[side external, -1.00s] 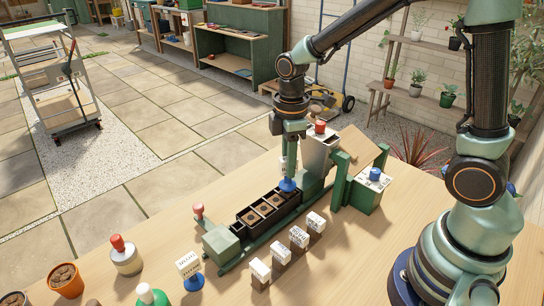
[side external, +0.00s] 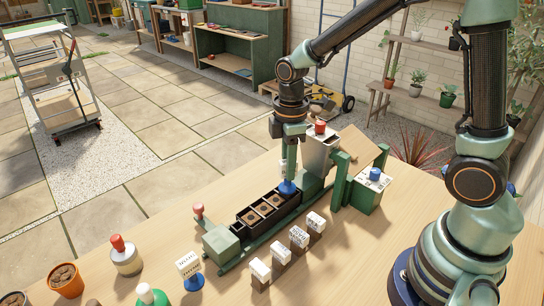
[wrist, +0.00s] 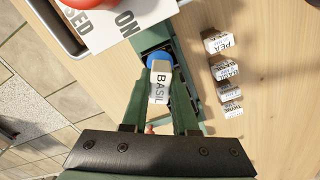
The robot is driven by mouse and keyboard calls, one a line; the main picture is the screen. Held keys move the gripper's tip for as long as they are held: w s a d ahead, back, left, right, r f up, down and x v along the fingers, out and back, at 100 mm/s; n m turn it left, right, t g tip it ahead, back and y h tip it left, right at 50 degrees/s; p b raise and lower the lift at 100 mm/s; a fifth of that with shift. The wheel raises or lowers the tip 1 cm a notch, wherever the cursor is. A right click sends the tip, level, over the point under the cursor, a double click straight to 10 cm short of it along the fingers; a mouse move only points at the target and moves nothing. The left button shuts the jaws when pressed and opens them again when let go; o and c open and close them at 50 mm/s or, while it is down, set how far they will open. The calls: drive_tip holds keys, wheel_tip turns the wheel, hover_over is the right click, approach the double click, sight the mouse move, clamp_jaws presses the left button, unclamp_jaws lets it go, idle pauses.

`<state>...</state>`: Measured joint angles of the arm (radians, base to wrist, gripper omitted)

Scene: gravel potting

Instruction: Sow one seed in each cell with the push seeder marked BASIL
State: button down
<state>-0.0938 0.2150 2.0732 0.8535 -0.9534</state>
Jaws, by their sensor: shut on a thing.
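My gripper (side external: 288,165) is shut on the push seeder marked BASIL (wrist: 160,85), which has a white labelled body and a blue end. In the side view the blue end of the seeder (side external: 287,188) points down at the far right end of the dark cell tray (side external: 243,224). I cannot tell whether it touches the cell there. Several tray cells (side external: 266,207) show brown fill with a darker spot in the middle. The cell under the seeder is hidden.
The tray sits in a green fixture (side external: 222,242) on the wooden table. Several white-topped marker blocks (side external: 299,238) line its near side. Another white and blue seeder (side external: 189,270) stands at the front. A green box with a blue knob (side external: 374,176) stands to the right.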

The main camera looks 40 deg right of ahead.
drive_tip(key=shift+f, duration=0.45)
idle(0.7)
drive_tip(key=shift+r, duration=1.5)
drive_tip(key=shift+a+f, duration=0.3)
drive_tip(key=shift+a, duration=0.35)
drive_tip(key=shift+a+f, duration=0.25)
drive_tip(key=shift+a, duration=0.35)
drive_tip(key=shift+a+f, duration=0.3)
drive_tip(key=shift+a, duration=0.35)
drive_tip(key=shift+f, duration=0.65)
drive_tip(key=shift+r, duration=0.1)
